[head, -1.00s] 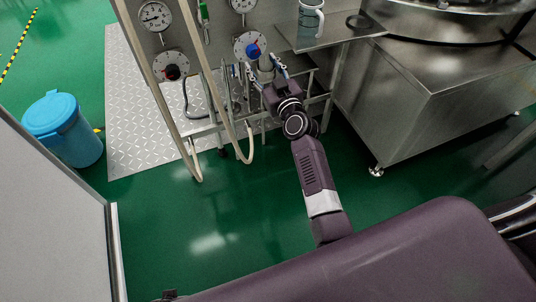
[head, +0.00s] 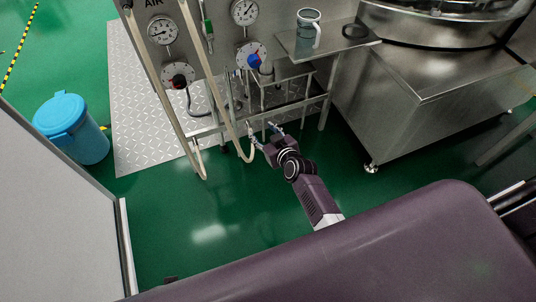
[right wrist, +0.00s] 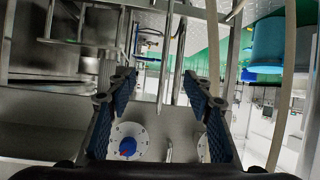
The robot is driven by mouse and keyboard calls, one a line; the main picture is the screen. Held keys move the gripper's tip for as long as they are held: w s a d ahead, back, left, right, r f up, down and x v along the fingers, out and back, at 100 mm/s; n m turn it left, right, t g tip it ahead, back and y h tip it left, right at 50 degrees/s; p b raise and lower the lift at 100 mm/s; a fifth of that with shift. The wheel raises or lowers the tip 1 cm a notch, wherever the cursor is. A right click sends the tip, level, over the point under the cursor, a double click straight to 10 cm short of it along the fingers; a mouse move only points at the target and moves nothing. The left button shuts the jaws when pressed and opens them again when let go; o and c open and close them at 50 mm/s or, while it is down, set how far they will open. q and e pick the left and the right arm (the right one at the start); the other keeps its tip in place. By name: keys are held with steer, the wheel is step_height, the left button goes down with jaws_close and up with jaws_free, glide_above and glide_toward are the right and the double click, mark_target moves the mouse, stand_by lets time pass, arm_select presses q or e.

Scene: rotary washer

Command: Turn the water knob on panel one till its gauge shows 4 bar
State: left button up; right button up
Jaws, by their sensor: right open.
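The blue water knob (head: 254,61) sits on a white round dial (head: 242,49) on the steel panel in the head view. Its gauge (head: 244,11) is above it; the needle is too small to read surely. My right gripper (head: 263,134) is open and empty, below and in front of the panel, apart from the knob. In the right wrist view the open fingers (right wrist: 160,85) show, with the blue knob (right wrist: 128,146) and its dial low in the picture, nothing between the fingers. My left gripper is not in view.
Pale hoses (head: 208,70) hang in front. A shelf (head: 300,47) holds a mug (head: 308,27). A steel machine (head: 415,100) stands right. A blue bin (head: 70,127) stands left.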

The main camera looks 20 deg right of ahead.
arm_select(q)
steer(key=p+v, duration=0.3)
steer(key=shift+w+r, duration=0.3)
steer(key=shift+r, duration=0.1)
arm_select(e)
steer(key=s+f+g, duration=0.2)
steer(key=s+f, duration=0.4)
steer(key=s, duration=0.1)
steer(key=shift+a+f+g, duration=0.15)
steer(key=shift+a+g, duration=0.15)
steer(key=shift+a, duration=0.05)
